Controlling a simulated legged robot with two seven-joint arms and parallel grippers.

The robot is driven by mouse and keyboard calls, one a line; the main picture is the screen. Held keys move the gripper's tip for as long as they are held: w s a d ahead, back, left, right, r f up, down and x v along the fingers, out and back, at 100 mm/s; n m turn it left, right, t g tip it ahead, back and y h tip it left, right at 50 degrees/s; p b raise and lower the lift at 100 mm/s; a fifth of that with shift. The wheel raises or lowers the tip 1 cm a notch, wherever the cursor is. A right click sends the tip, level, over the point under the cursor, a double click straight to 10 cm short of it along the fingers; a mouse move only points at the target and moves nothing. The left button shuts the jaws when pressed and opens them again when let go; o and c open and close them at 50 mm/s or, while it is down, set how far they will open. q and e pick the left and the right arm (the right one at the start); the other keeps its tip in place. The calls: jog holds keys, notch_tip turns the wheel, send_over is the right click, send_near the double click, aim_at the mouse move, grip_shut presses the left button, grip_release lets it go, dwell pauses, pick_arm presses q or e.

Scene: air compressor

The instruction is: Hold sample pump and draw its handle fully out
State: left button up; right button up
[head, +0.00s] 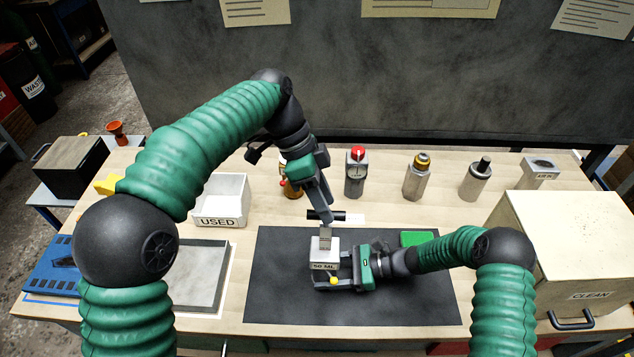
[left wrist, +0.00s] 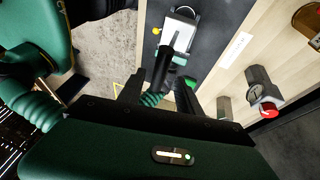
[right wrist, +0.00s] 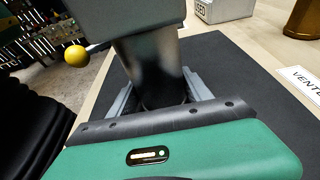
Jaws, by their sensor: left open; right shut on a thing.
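The sample pump (head: 324,250) is a grey block marked 50 ML, upright over the dark mat, with a yellow knob low on its front. Its black crossbar handle (head: 338,216) sits on a thin rod above the block. My right gripper (head: 332,271) is shut on the pump from the right; the right wrist view shows the round grey pump body (right wrist: 150,65) between the jaws. My left gripper (head: 325,212) is open and points down at the handle. In the left wrist view the handle (left wrist: 162,66) lies between the spread fingers; contact cannot be told.
The dark mat (head: 275,290) lies under the pump. A white USED bin (head: 219,202) stands at left and a CLEAN box (head: 570,250) at right. Several fittings, including a red-topped one (head: 356,172), line the back. A green block (head: 417,238) lies near my right wrist.

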pick_arm(q)
jog(key=v, duration=0.8)
jog(key=shift+w, duration=0.1)
pick_arm(e)
jog(key=o, duration=1.3)
jog(key=shift+c, duration=0.2)
